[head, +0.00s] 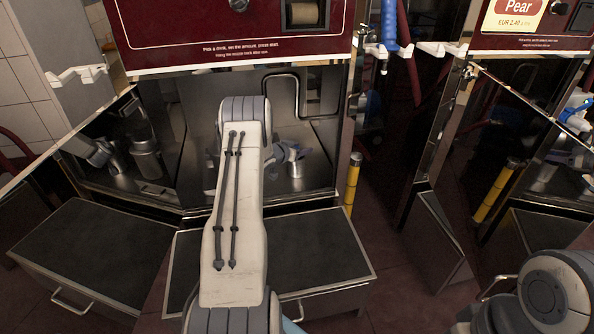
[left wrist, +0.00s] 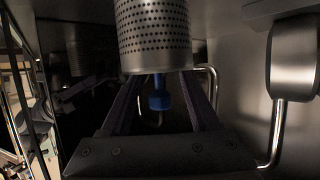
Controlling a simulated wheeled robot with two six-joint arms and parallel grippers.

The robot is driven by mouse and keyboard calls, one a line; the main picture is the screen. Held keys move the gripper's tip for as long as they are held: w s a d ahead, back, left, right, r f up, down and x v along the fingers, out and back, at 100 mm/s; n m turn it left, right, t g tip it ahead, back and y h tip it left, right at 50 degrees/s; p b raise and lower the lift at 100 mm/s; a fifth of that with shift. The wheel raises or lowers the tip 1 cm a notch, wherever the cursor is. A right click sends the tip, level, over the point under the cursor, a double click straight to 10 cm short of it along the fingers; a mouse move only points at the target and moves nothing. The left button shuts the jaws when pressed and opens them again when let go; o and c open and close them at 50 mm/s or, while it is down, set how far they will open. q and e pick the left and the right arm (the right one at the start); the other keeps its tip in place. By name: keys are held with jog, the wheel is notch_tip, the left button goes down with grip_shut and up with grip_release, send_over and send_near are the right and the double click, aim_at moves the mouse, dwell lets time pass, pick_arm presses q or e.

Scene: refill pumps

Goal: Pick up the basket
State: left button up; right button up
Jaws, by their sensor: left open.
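The basket (left wrist: 155,38) is a silver cylinder with rows of small holes, at the top middle of the left wrist view. In the head view a small silver cylinder (head: 296,170), which looks like the same basket, stands in the steel bay. My left gripper (head: 284,152) reaches into the bay beside it, partly hidden by my own arm. In the left wrist view the left gripper (left wrist: 160,92) is open, its fingers pointing toward the basket, whose lower end hides the fingertips. I cannot tell whether they touch it. A blue piece (left wrist: 158,98) shows between the fingers. My right gripper is out of view.
A bent metal pipe (head: 283,78) runs along the bay's back wall. Shiny side panels (head: 160,145) flank the bay and appear to show reflections. Dark drawers (head: 325,245) stick out below. A yellow post (head: 352,180) stands to the right, with a red pump front (head: 230,30) above.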

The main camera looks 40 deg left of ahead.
pick_arm(q)
jog(key=shift+w, duration=0.2)
grip_shut()
